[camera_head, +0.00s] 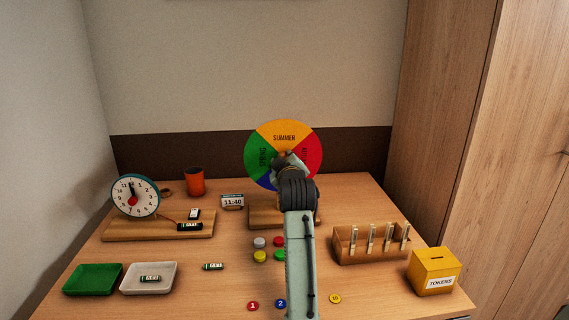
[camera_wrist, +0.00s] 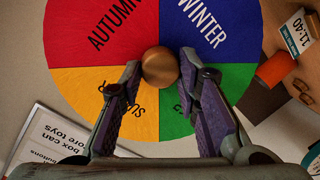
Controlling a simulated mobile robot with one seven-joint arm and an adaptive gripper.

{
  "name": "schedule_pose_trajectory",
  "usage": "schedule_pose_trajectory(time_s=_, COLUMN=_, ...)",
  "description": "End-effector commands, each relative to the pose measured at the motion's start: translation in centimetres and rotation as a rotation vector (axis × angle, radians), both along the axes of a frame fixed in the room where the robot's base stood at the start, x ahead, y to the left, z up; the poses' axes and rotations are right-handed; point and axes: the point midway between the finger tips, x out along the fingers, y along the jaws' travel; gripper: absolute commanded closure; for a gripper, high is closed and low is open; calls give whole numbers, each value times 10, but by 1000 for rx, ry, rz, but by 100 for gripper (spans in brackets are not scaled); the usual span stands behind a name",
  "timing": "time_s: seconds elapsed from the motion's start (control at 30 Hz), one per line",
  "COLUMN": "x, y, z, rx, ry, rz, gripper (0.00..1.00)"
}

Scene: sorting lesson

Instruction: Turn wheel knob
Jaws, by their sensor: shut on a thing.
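The season wheel (camera_head: 285,133) stands upright at the back of the table, with orange SUMMER at the top, red to the right, green to the left and blue at the bottom. It fills the wrist view (camera_wrist: 95,25), where the round brown knob (camera_wrist: 160,67) is at its centre. My gripper (camera_wrist: 160,66) is shut on the knob, with one finger on each side. In the head view, my gripper (camera_head: 284,160) is in front of the wheel's middle and hides the knob and part of the blue section.
A clock (camera_head: 135,196) on a wooden base and an orange cup (camera_head: 194,181) stand left. A card reading 11:40 (camera_head: 232,201) is beside the wheel's base. A peg rack (camera_head: 345,250) and yellow token box (camera_head: 434,270) are right; green (camera_head: 92,279) and white trays (camera_head: 135,285) are front left.

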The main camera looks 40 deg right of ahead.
Motion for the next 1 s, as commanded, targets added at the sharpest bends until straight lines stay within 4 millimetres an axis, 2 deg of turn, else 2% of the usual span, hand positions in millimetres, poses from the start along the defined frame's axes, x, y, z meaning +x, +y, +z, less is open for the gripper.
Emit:
schedule_pose_trajectory(time_s=0.63, x=0, y=0, z=2, rx=-43, ry=21, rz=0, gripper=98)
schedule_pose_trajectory(time_s=0.67, x=0, y=0, z=2, rx=-43, ry=21, rz=0, gripper=68)
schedule_pose_trajectory(time_s=0.93, x=0, y=0, z=1, rx=-41, ry=22, rz=1, gripper=50)
schedule_pose_trajectory(time_s=1.0, x=0, y=0, z=1, rx=-40, ry=23, rz=0, gripper=50)
